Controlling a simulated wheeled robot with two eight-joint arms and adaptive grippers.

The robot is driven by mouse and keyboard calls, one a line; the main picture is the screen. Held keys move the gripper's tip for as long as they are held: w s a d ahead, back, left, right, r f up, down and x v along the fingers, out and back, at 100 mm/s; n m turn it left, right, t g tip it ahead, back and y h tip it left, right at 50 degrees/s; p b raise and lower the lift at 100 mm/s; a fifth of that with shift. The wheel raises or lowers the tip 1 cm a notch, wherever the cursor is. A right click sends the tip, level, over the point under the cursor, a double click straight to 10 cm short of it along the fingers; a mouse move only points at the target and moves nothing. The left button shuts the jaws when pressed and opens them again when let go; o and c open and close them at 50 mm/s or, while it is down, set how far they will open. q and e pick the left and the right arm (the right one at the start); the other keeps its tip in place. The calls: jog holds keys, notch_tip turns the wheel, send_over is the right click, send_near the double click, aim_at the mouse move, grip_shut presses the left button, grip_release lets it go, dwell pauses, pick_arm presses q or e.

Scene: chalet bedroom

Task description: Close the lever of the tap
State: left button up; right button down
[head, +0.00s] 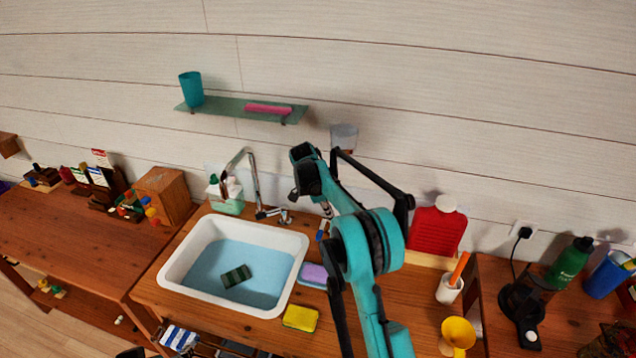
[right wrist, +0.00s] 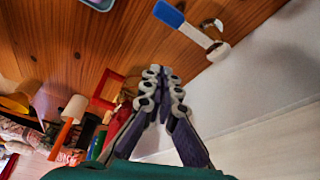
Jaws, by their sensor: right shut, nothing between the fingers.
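The tap (head: 255,180) is a tall chrome spout curving over the back of a white sink basin (head: 170,275). Its small metal lever (head: 285,217) sits at the base, just right of the spout. My right gripper (head: 327,209) is to the right of the lever and apart from it, partly hidden by my own arm. In the right wrist view, the fingers of my right gripper (right wrist: 162,76) are together with nothing between them. The tap cannot be made out clearly in that view. My left gripper is not in view.
The basin holds bluish water and a dark green sponge (head: 236,276). A blue-handled brush (right wrist: 185,22) lies near my gripper. A soap bottle (head: 226,194) stands left of the tap.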

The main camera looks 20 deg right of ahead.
jog(key=w+d+p+v, duration=0.1)
jog(key=p+v, duration=0.2)
jog(key=v, duration=1)
jog(key=s+a+r+n+t+y+b, duration=0.1)
jog(key=s+a+r+n+b, duration=0.1)
jog(key=s+r+n, duration=0.15)
jog(key=s+a+r+n+t+b, duration=0.1)
jog(key=s+a+r+n, duration=0.15)
jog(key=s, duration=0.25)
jog(key=s+a+f+n+t+y+b, duration=0.1)
jog(key=s+f+n, duration=0.3)
jog(key=s, duration=0.5)
jog(key=s+a+f+n+t+b, duration=0.2)
jog(key=s+f+n, duration=0.3)
jog(key=s, duration=0.4)
jog(key=s+a+f+n+t+y+b, duration=0.1)
jog(key=s+a+f+n+t+b, duration=0.1)
jog(key=s+n, duration=0.4)
jog(key=s+a+f+t, duration=0.1)
jog(key=s+f, duration=0.1)
jog(key=s, duration=0.1)
jog(key=shift+s+f+y, duration=0.2)
jog(key=shift+f+y, duration=0.1)
jog(key=shift+f, duration=0.1)
